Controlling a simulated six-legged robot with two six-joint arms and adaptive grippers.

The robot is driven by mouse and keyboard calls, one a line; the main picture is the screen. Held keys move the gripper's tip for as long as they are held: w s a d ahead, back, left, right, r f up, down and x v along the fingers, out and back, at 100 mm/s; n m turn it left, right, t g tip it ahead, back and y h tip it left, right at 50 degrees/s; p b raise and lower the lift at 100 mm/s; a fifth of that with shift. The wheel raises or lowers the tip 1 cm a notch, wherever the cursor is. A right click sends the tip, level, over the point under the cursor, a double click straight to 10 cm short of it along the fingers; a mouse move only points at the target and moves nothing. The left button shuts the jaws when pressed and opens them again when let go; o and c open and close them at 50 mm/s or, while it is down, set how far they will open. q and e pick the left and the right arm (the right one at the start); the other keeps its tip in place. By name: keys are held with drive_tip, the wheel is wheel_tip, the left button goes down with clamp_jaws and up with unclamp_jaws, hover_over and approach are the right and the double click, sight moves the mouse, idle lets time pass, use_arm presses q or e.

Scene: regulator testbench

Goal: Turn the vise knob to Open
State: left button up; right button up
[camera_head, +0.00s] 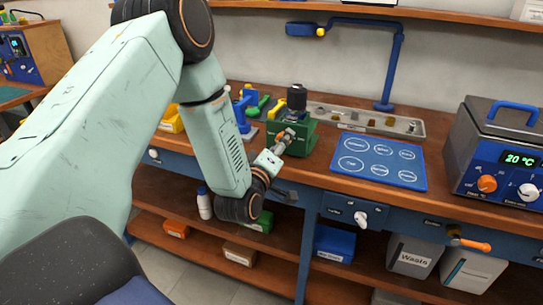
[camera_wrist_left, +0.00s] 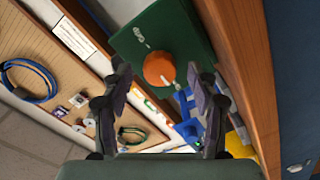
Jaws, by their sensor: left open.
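The green vise (camera_head: 300,139) stands at the front edge of the wooden bench and holds a dark cylindrical part (camera_head: 296,97). In the left wrist view, the orange vise knob (camera_wrist_left: 159,68) sits on the green face (camera_wrist_left: 190,38), with a pale pointer mark towards the lower right and small white lettering at upper left.
A blue mat (camera_head: 379,160) with white circles lies right of the vise. A metal tray (camera_head: 365,121) lies behind. A heated bath (camera_head: 500,150) reading 20 °C stands at right. Blue and green tools (camera_head: 245,108) stand left of the vise. Bins sit on the lower shelf.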

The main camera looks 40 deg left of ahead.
use_arm(q)
drive_tip(key=v, duration=1.1)
drive_tip(key=s+d+f+m+g+h, duration=0.2)
drive_tip(key=s+d+f+m+g, duration=0.15)
drive_tip(key=f, duration=0.45)
drive_tip(key=s+d+f+m+g+h, duration=0.25)
drive_tip(key=f+m+g, duration=0.2)
drive_tip(key=f, duration=0.35)
drive_tip(key=s+d+f+m+g, duration=0.2)
drive_tip(key=s+f+m+g, duration=0.1)
drive_tip(key=s, duration=0.8)
drive_tip(key=s+d+f+m+g, duration=0.2)
drive_tip(key=s+f+g, duration=0.4)
drive_tip(key=s, duration=0.5)
drive_tip(key=shift+d+f+m+g, duration=0.3)
drive_tip(key=shift+f+m, duration=0.1)
drive_tip(key=shift+f, duration=0.4)
drive_tip(key=shift+a+y, duration=0.1)
drive_tip(key=shift+y, duration=0.15)
